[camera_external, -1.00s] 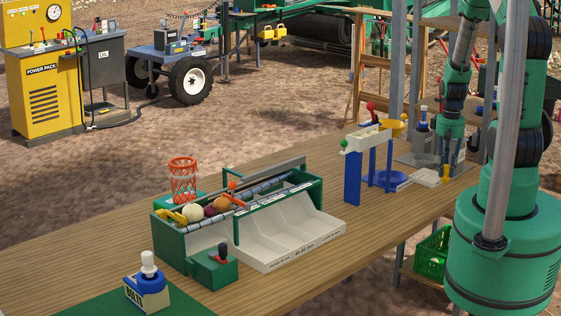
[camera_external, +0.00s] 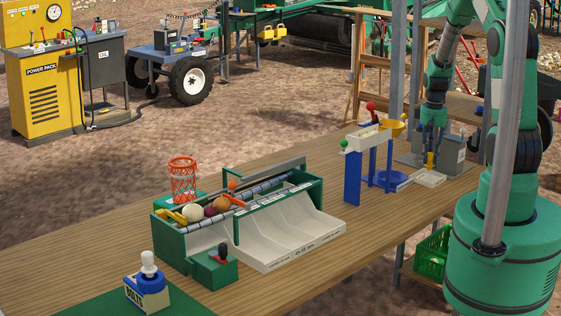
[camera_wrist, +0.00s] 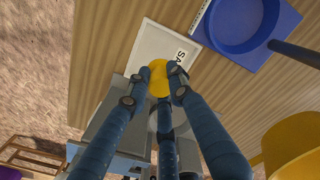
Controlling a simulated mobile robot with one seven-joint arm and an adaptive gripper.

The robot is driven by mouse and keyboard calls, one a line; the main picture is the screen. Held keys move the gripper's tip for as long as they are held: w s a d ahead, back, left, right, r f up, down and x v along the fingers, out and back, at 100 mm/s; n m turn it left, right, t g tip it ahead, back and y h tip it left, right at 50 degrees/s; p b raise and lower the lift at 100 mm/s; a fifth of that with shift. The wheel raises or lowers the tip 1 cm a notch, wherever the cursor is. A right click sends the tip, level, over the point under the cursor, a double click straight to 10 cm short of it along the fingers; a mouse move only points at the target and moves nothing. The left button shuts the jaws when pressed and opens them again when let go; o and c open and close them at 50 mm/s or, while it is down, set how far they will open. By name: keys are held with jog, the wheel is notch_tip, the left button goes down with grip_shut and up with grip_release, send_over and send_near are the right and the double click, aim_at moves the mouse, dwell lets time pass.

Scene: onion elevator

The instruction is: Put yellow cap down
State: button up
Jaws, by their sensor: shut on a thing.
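My gripper (camera_external: 431,150) is shut on the yellow cap (camera_external: 430,161) at the far right end of the workbench. In the wrist view the yellow cap (camera_wrist: 158,76) sits between the fingertips, and my gripper (camera_wrist: 158,71) points down at it. A small white tray (camera_external: 430,178) lies on the bench below the cap in the external view. In the wrist view the white tray (camera_wrist: 152,48), with partly hidden lettering, lies just beyond and under the cap. I cannot tell whether the cap touches the tray.
A yellow funnel (camera_wrist: 292,148) is close on the right. A grey box (camera_external: 452,155) stands behind the gripper. A green-and-white sorter (camera_external: 290,250) is farther left.

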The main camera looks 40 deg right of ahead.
aim_at(429, 164)
dwell(0.3)
jog(key=shift+f+b, duration=0.4)
jog(key=shift+f, duration=1.35)
jog(key=shift+f, duration=0.1)
jog(key=o, duration=0.9)
jog(key=shift+o, duration=0.2)
notch_tip(429, 164, up, 12)
jog(key=shift+r+p, duration=0.1)
jog(key=shift+p, duration=0.9)
